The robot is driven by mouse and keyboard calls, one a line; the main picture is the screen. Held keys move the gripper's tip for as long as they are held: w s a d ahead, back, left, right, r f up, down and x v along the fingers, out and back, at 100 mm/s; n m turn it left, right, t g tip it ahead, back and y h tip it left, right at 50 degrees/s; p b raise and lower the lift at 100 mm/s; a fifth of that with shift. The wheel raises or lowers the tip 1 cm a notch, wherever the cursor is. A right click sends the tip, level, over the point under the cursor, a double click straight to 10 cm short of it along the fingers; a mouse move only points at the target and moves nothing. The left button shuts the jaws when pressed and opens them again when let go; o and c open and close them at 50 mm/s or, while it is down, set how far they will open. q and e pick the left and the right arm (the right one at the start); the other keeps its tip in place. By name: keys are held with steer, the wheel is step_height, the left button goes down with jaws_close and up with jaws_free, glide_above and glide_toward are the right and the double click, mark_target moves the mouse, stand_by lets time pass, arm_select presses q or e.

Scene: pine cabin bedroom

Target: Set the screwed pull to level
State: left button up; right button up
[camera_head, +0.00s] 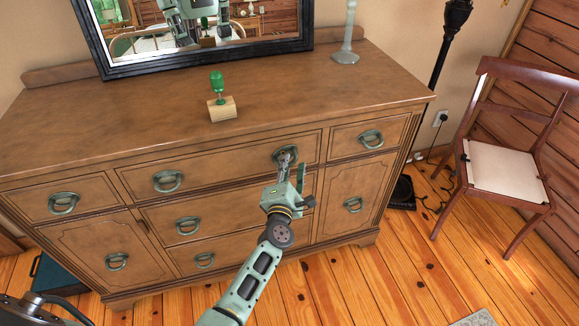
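The wooden dresser (290,88) has several drawers and doors with ring-shaped grey-green metal pulls. The right-hand pull (278,155) of the wide top drawer is partly hidden behind my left gripper (291,165). What shows of its backplate does not let me tell its tilt. My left gripper reaches up to this pull from below, its fingers at or just in front of it. I cannot tell whether they grip it. A green-handled screwdriver (217,83) stands upright in a small wooden block (222,109) on the dresser top. My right gripper is out of view.
The wide top drawer's left pull (168,181) looks level. A dark-framed mirror (185,57) stands at the back of the top, beside a pale green stand (346,50). A chair (507,170) and black lamp pole (449,50) are right. Floor before the dresser is clear.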

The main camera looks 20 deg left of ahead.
arm_select(q)
steer(key=shift+w, duration=0.3)
jaws_close()
